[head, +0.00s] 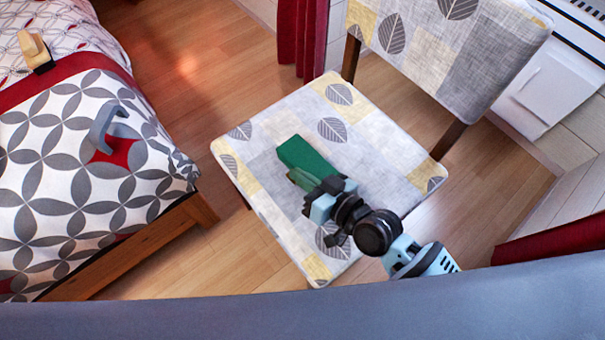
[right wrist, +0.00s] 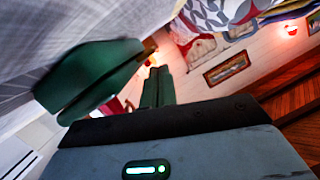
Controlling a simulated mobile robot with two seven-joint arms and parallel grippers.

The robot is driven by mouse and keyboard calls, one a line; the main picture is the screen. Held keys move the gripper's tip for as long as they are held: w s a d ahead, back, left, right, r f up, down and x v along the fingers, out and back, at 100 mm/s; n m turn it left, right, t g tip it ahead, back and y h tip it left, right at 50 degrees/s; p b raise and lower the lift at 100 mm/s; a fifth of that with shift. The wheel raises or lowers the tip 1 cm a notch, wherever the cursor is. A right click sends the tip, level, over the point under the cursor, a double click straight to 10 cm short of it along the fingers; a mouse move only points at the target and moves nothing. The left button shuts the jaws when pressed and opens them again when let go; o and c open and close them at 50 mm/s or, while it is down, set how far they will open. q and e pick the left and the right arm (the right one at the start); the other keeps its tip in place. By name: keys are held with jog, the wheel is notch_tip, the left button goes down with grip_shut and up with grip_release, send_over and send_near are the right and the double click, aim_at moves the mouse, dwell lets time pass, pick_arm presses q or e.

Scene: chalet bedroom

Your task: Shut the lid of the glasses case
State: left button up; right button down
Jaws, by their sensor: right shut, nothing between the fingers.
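The green glasses case (head: 308,155) lies on the patterned seat of a chair (head: 262,150). It also shows in the right wrist view (right wrist: 92,72), at the left against the pale cloth, as two green parts meeting along an edge. I cannot tell whether its lid is fully shut. My right gripper (head: 303,181) is over the seat, beside the near end of the case. In the right wrist view its green fingers (right wrist: 157,87) are together and empty, to the right of the case. I cannot tell whether they touch it. My left gripper is not in view.
The chair's backrest (head: 450,50) rises behind the seat at the upper right. A bed (head: 70,200) on the left holds a grey curved object (head: 106,128) and a beige block-like object (head: 35,50). Red curtains (head: 299,40) hang behind. The floor between bed and chair is clear.

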aim_at(302, 168)
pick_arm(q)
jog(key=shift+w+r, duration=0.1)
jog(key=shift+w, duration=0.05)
pick_arm(e)
jog(key=shift+r, duration=0.1)
